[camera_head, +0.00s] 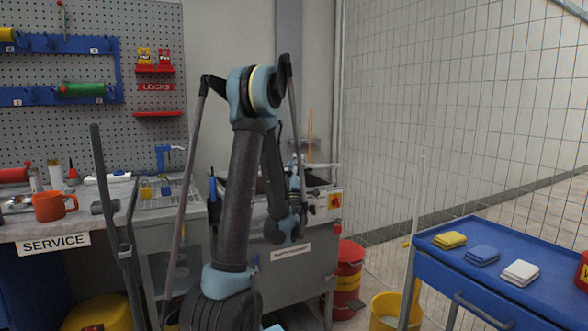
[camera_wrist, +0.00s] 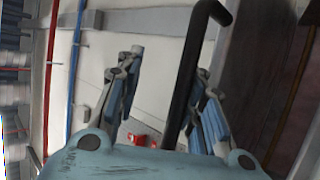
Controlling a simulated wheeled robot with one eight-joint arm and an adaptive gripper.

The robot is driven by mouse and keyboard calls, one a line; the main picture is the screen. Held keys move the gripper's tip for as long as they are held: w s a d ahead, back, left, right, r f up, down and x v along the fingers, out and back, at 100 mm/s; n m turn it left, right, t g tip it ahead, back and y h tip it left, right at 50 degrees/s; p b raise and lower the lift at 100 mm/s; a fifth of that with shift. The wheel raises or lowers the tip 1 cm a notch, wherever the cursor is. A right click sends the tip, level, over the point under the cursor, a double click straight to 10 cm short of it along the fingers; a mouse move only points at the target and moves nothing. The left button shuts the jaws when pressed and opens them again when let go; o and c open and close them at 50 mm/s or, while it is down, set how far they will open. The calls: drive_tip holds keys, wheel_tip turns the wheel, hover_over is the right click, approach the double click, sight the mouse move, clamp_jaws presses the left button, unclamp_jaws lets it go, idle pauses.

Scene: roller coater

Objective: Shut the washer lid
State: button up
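The washer (camera_head: 290,275) is a grey metal cabinet with a front label and a red-and-yellow switch, behind my arm. Its top edge and basin area show only in part. I cannot make out the lid clearly or tell its angle, because my arm covers much of the top. My gripper (camera_head: 297,185) is at the washer's top, in front of its right part. In the wrist view my gripper (camera_wrist: 165,100) has its two fingers wide apart. A black bent bar (camera_wrist: 187,85) shows between them, nearer the right finger; I cannot tell whether it touches.
A service bench (camera_head: 100,215) with an orange mug (camera_head: 54,206) is at left. A blue cart (camera_head: 500,265) with folded cloths stands at right. A red bin (camera_head: 347,280) and yellow bucket (camera_head: 390,312) stand between washer and cart. A mesh fence (camera_head: 460,110) is behind.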

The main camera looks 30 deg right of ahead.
drive_tip(key=shift+o, duration=0.3)
wheel_tip(320, 180, up, 8)
drive_tip(key=o, duration=0.3)
drive_tip(key=shift+r, duration=0.7)
